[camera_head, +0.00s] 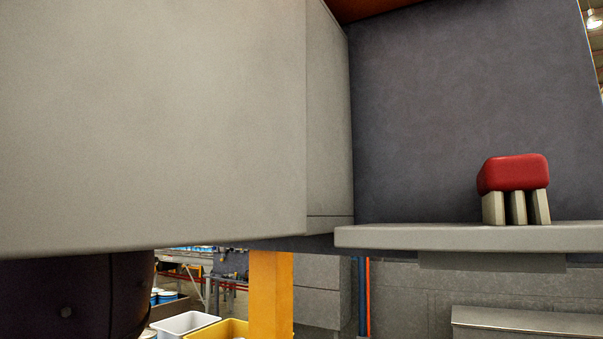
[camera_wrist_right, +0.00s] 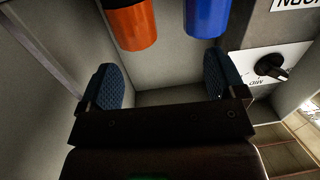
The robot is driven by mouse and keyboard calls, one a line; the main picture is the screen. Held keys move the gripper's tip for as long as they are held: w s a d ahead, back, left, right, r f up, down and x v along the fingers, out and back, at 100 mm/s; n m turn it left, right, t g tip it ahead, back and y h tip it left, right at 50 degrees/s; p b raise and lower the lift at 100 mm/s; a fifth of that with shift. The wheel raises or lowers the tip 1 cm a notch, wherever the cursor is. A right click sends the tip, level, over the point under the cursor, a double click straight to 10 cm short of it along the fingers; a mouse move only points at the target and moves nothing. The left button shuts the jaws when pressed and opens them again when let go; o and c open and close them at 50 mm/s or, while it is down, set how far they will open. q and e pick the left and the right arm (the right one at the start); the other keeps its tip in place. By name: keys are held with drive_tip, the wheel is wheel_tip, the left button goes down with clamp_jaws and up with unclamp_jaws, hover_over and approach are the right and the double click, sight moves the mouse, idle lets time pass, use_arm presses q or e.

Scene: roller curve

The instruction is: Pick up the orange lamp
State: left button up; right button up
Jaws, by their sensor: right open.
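An orange cylinder (camera_wrist_right: 132,22), which looks like the orange lamp, shows at the top of the right wrist view, cut off by the frame edge. My right gripper (camera_wrist_right: 162,80) is open. Its two dark blue ridged fingers are wide apart with nothing between them but a plain grey surface behind. The orange cylinder is beyond the fingers and apart from them, above and slightly left of the middle of the gap in the picture. No orange lamp and no gripper can be made out in the head view. My left gripper is not in view.
A blue cylinder (camera_wrist_right: 207,15) hangs beside the orange one. A black knob on a white plate (camera_wrist_right: 268,68) is at the right. In the head view a large grey panel (camera_head: 150,120) fills the left; a red block with grey legs (camera_head: 515,175) stands on a shelf (camera_head: 430,238).

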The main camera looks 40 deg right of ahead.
drive_tip(key=d, duration=0.1)
drive_tip(key=d+f+m+g, duration=0.1)
drive_tip(key=d, duration=0.1)
drive_tip(key=s+d+g+y+p, duration=0.1)
drive_tip(key=d, duration=0.1)
drive_tip(key=shift+d+f, duration=0.2)
drive_tip(key=p+x, duration=0.2)
drive_tip(key=x, duration=0.2)
drive_tip(key=shift+w+d+r, duration=0.15)
drive_tip(key=shift+w, duration=0.15)
drive_tip(key=shift+w+d, duration=0.1)
drive_tip(key=shift+d, duration=0.25)
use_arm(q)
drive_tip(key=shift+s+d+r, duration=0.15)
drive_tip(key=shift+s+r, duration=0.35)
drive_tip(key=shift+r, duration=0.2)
use_arm(e)
drive_tip(key=shift+c, duration=0.4)
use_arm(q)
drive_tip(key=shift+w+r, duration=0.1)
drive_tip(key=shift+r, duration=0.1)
use_arm(e)
drive_tip(key=c, duration=1)
